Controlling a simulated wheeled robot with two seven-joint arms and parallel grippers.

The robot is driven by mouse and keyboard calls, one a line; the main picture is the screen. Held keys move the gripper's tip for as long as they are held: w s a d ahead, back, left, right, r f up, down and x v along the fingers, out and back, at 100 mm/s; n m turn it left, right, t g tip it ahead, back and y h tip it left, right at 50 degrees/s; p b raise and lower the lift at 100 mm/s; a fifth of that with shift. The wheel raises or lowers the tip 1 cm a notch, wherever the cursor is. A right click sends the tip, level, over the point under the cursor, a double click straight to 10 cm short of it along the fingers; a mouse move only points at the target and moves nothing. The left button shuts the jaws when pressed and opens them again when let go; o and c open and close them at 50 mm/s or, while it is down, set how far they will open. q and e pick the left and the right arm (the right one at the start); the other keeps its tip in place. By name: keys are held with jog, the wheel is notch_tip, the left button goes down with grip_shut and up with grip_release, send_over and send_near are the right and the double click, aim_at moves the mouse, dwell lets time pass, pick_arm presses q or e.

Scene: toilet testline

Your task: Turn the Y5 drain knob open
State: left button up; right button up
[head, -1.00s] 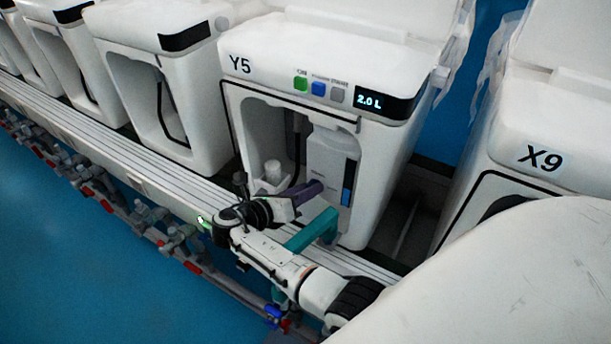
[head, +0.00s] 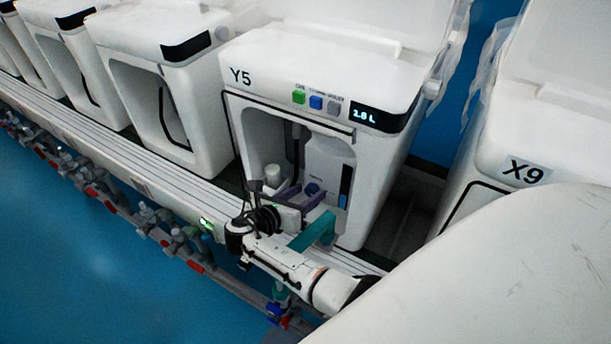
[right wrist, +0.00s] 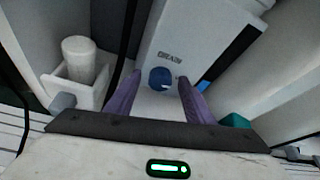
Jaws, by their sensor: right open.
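The Y5 unit (head: 385,75) stands in the middle of the head view, with its display reading about 1.8 L. Inside its open bay is a white drain box (head: 328,160) with a blue round drain knob (head: 312,188). In the right wrist view the blue knob (right wrist: 160,78) sits below the word DRAIN, on the box's front face. My right gripper (head: 300,195) has purple fingers and is open. In the right wrist view its fingers (right wrist: 158,95) stand apart, one on each side of the knob, with gaps visible. I cannot tell whether they reach its depth. My left gripper is not in view.
A white cylinder in a small holder (right wrist: 80,75) stands left of the drain box. A teal part (head: 313,230) is close to my right wrist. The X9 unit (head: 520,120) is at the right. A rail (head: 150,180) and pipes with red and blue valves run along the front.

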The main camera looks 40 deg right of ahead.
jog(key=p+v, duration=0.1)
jog(key=v, duration=0.9)
jog(key=shift+a+r, duration=0.1)
